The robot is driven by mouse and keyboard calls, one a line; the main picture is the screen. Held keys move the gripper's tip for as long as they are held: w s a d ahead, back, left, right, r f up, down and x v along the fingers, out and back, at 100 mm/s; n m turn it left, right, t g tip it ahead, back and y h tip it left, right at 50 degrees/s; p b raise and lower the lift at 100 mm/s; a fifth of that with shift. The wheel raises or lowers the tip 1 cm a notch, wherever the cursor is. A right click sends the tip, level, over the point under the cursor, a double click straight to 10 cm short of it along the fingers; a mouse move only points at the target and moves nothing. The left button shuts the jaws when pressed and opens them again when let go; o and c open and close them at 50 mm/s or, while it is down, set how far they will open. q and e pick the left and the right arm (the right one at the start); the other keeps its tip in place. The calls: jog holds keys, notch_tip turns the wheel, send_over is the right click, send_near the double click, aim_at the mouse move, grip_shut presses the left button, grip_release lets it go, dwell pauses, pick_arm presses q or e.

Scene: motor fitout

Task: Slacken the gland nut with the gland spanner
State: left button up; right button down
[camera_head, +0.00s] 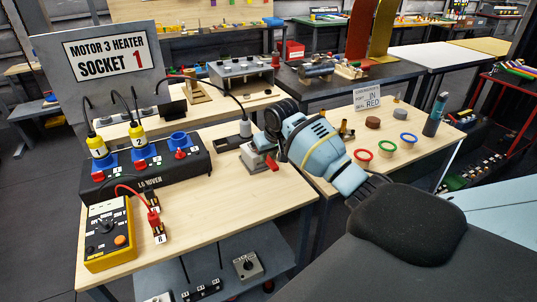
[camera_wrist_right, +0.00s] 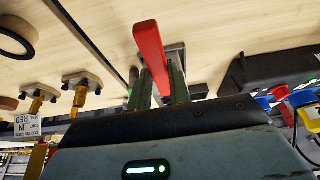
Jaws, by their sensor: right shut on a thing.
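My right gripper (camera_head: 270,145) reaches in from the right, low over the near bench. Its fingers (camera_wrist_right: 162,88) are shut on a red handle, which I take to be the gland spanner (camera_wrist_right: 150,48). The red piece also shows below the gripper in the head view (camera_head: 271,162). A grey metal part sits behind the handle in the wrist view. A grey cable fitting (camera_head: 246,129) with a black cable stands just left of the gripper. I cannot make out the gland nut on it for sure. My left gripper is not in view.
A black socket box (camera_head: 150,178) with blue sockets and yellow plugs stands left on the bench. A yellow tester (camera_head: 108,234) with leads is in front of it. Coloured rings (camera_head: 387,149) and an "IN RED" sign (camera_head: 367,97) are at right.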

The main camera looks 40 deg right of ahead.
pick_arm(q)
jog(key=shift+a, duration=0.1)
pick_arm(e)
jog(key=shift+s+d+n, duration=0.1)
jog(key=shift+d+n, duration=0.45)
jog(key=shift+n, duration=0.05)
jog(key=shift+d, duration=0.1)
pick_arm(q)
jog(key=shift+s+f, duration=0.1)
pick_arm(e)
jog(key=shift+d+n+y, duration=0.45)
jog(key=shift+n+y, duration=0.05)
jog(key=shift+n, duration=0.1)
dwell(0.3)
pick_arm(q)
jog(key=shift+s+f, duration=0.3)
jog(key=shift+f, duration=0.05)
pick_arm(e)
jog(key=shift+d+n, duration=0.5)
jog(key=shift+n, duration=0.1)
pick_arm(q)
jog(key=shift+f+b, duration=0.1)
jog(key=shift+b, duration=0.2)
pick_arm(e)
jog(key=shift+d, duration=0.1)
